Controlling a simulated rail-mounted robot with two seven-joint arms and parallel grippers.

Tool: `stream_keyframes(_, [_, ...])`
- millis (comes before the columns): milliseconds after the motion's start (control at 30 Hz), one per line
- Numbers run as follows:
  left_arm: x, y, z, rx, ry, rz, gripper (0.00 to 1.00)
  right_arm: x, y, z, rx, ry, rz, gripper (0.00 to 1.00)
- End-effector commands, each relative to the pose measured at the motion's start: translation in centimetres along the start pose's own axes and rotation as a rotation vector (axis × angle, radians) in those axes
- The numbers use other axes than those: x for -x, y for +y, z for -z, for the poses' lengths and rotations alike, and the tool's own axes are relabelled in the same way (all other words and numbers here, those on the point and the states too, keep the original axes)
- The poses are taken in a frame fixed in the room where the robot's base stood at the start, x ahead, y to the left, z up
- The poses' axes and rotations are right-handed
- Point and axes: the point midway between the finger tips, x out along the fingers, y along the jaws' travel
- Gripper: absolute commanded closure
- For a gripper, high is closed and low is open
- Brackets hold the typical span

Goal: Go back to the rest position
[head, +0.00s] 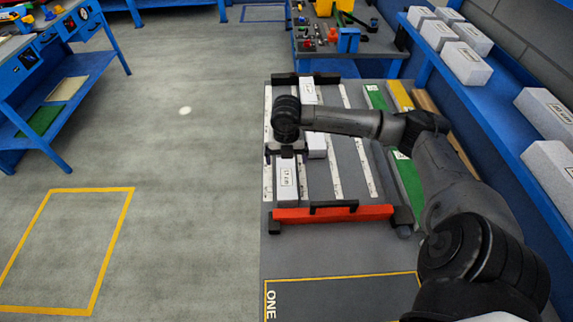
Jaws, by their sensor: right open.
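My right arm comes in from the lower right and reaches over the work table. My right gripper (287,152) points down at the left part of the panel fixture, over the white blocks; its fingers are small and partly hidden by the wrist. A white labelled block (287,182) lies in the fixture just below the gripper in the picture. Another white block (317,144) lies right of the gripper, and one more (309,93) lies near the far end. I cannot tell whether the gripper touches a block. My left gripper is not in view.
The fixture has a red front bar (335,214) with a black handle. Green and yellow strips (399,95) lie at its right. A blue shelf (490,108) with several white blocks runs along the right wall. A blue bench (70,68) stands at upper left. The grey floor between is clear.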

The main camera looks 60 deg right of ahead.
Motion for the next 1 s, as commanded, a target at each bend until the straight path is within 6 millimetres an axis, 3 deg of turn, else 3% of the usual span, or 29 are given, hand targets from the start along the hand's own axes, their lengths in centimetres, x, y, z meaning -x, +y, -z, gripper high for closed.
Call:
stream_keyframes(233, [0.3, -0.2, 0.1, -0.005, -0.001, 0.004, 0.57, 2.1, 0.0, 0.0, 0.000, -0.001, 0.000, 0.02])
stream_keyframes(567, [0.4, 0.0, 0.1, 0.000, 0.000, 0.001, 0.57, 2.4, 0.0, 0.0, 0.004, 0.000, 0.000, 0.02])
stream_keyframes(700, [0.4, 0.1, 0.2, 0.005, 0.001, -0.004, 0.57, 2.4, 0.1, 0.0, 0.086, -0.001, -0.008, 0.02])
stream_keyframes(867, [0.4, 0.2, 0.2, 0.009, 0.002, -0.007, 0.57, 2.9, 4.0, -0.3, 0.283, -0.054, -0.243, 0.02])
stream_keyframes(1000, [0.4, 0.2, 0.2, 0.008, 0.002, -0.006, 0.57, 4.9, 8.7, 0.5, 0.432, -0.098, -0.559, 0.02])
